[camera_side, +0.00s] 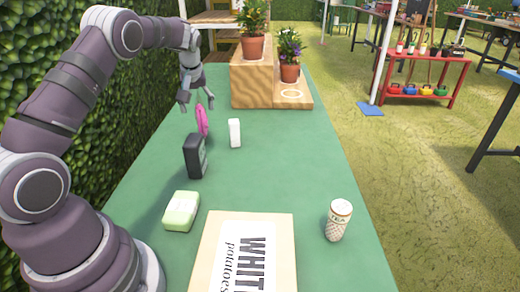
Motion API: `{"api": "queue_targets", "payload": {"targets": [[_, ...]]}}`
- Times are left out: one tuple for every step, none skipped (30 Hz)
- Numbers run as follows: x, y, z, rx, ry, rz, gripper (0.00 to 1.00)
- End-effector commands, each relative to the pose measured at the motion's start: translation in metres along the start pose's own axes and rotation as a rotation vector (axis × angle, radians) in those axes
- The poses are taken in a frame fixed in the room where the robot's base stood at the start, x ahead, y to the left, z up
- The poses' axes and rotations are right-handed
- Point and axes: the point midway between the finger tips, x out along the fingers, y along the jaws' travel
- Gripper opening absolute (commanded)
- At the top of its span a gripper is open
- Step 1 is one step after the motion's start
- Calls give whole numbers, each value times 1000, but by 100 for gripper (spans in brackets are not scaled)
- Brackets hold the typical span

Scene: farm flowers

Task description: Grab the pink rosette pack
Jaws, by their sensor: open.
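The pink rosette pack (202,120) stands on the green table, a thin pink shape seen nearly edge-on. Its lower part is partly hidden behind a dark box. My gripper (191,106) is open and empty, fingers pointing down, just above and behind the pink pack in the side view. I cannot tell whether a finger touches the pack.
Near the pack are a dark box (195,157) and a white bottle-like item (235,133). A pale green block (181,211), a potatoes box (245,257) and a tea tin (338,220) are nearer. Potted plants on wooden steps (252,85) stand behind. The table's right middle (285,165) is clear.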

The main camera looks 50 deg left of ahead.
Motion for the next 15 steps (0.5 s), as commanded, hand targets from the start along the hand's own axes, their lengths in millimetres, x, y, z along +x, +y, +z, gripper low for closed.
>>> {"api": "queue_targets", "payload": {"targets": [[12, 0, 1, 1, -5, -3, 61], [18, 0, 1, 1, -5, -2, 61], [25, 0, 1, 1, -3, -2, 61], [29, 0, 1, 2, -4, -2, 61], [33, 0, 1, 2, -3, -1, 61], [37, 0, 1, 2, -4, -1, 61], [40, 1, 1, 3, -3, 0, 61], [44, 2, 1, 3, -3, 0, 61], [50, 2, 2, 3, -4, 0, 61], [56, 3, 2, 4, -4, 0, 61], [61, 4, 2, 4, -4, 0, 61], [68, 5, 2, 4, -3, 1, 61], [73, 6, 2, 4, -3, 1, 61], [76, 6, 1, 4, -3, 0, 61], [80, 6, 1, 4, -2, 1, 61]]}}
